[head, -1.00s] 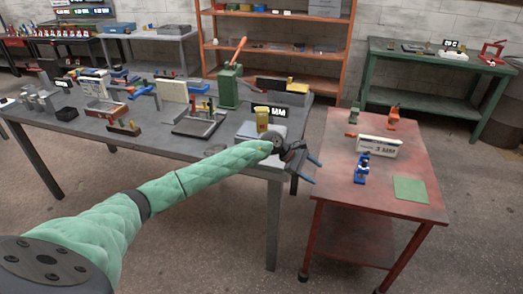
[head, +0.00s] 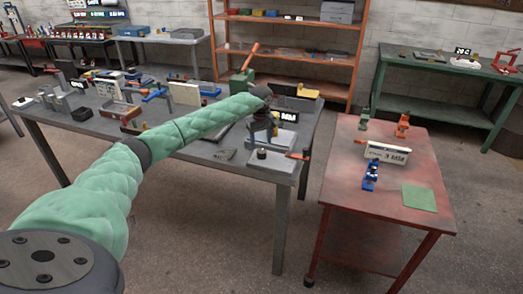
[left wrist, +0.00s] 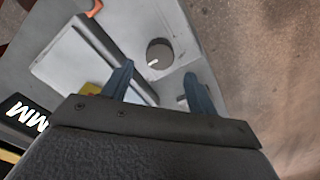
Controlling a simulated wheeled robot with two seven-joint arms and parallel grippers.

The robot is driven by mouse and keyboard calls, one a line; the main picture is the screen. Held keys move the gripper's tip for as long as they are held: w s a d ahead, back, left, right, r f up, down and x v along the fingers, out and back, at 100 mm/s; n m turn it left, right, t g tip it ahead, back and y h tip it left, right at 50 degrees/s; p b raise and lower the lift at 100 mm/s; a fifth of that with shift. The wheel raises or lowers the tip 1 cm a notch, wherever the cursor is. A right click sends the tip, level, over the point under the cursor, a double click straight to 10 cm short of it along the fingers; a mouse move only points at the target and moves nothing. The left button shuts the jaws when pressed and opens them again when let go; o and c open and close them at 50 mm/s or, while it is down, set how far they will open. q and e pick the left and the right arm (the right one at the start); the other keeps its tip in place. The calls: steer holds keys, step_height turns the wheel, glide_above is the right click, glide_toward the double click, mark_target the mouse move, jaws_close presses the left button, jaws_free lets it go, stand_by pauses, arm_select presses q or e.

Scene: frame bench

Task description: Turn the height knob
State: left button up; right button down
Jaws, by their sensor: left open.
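The height knob, a dark round knob (left wrist: 160,53) with a white mark, sits on a light grey base plate (left wrist: 70,50). In the head view the knob (head: 262,154) stands on the plate (head: 287,165) at the near right corner of the grey bench. My left gripper (left wrist: 159,70) is open, with its two blue fingers spread. In the left wrist view the knob shows just beyond and between the fingertips; I cannot tell its exact distance. In the head view my left gripper (head: 262,135) points down above the plate, its fingers hard to make out. My right gripper is not in view.
An orange-handled part (head: 298,156) lies at the plate's right edge. A black MM display (head: 285,117) stands behind the gripper. A green press (head: 240,82) and several tools crowd the bench. A red table (head: 340,200) stands to the right, across a gap.

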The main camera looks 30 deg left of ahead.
mark_target(261, 150)
arm_select(q)
step_height(261, 150, down, 5)
steer(key=shift+r+p, duration=0.15)
steer(key=shift+p, duration=0.9)
steer(key=shift+d+f, duration=0.1)
steer(key=shift+f, duration=0.45)
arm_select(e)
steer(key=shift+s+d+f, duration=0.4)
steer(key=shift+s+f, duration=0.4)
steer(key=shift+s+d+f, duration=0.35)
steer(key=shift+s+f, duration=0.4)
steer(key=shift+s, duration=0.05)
arm_select(q)
steer(key=c, duration=1)
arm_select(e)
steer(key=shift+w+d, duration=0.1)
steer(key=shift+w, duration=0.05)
